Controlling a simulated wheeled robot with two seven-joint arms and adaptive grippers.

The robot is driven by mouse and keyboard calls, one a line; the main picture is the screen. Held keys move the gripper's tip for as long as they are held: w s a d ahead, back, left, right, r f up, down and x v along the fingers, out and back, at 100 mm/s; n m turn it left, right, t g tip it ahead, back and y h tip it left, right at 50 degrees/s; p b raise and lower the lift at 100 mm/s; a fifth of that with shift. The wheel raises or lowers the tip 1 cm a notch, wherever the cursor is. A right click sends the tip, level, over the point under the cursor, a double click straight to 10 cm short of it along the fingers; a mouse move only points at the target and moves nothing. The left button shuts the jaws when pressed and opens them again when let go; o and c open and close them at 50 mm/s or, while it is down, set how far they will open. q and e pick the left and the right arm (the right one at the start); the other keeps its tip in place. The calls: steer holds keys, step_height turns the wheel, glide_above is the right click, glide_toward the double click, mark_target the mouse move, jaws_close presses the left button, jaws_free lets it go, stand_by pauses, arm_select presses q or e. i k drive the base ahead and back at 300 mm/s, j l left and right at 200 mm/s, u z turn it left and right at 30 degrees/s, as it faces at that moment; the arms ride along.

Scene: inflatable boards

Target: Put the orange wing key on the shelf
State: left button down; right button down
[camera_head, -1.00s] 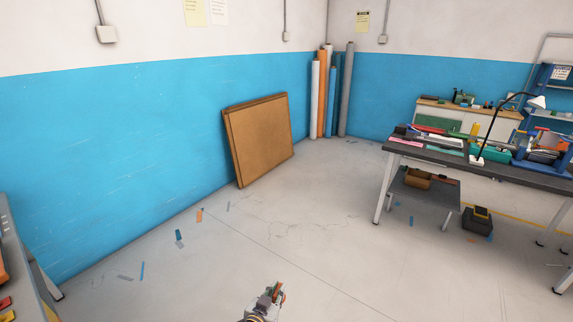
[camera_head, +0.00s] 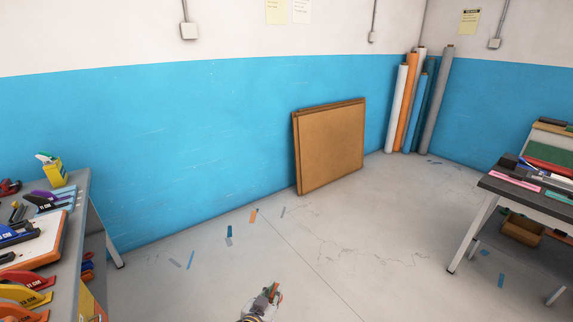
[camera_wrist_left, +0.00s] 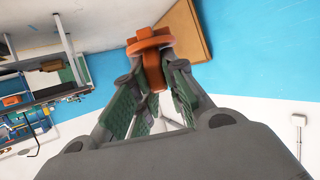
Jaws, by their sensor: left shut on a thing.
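My left gripper (camera_head: 270,294) is at the bottom middle of the head view, over bare floor. In the left wrist view its green-padded fingers (camera_wrist_left: 152,100) are shut on the orange wing key (camera_wrist_left: 152,50), which sticks out past the fingertips. Only a small bit of the key shows in the head view. No shelf can be clearly made out as the target; a table with a lower shelf (camera_head: 522,229) stands at the right. My right gripper is not in view.
A grey table (camera_head: 80,215) with tools and a spray bottle (camera_head: 50,168) stands at the left. A dark-topped table (camera_head: 500,185) is at the right edge. Cardboard sheets (camera_head: 330,147) lean on the blue wall, and rolls (camera_head: 410,100) stand in the corner.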

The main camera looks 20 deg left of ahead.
mark_target(90, 245)
steer(key=i+u, duration=0.6)
steer(key=u, duration=0.15)
steer(key=i+u, duration=1)
steer(key=i, duration=0.4)
steer(key=i+l+u, duration=0.2)
steer(key=i, duration=1.7)
steer(key=j+u, duration=0.1)
steer(key=u, duration=0.55)
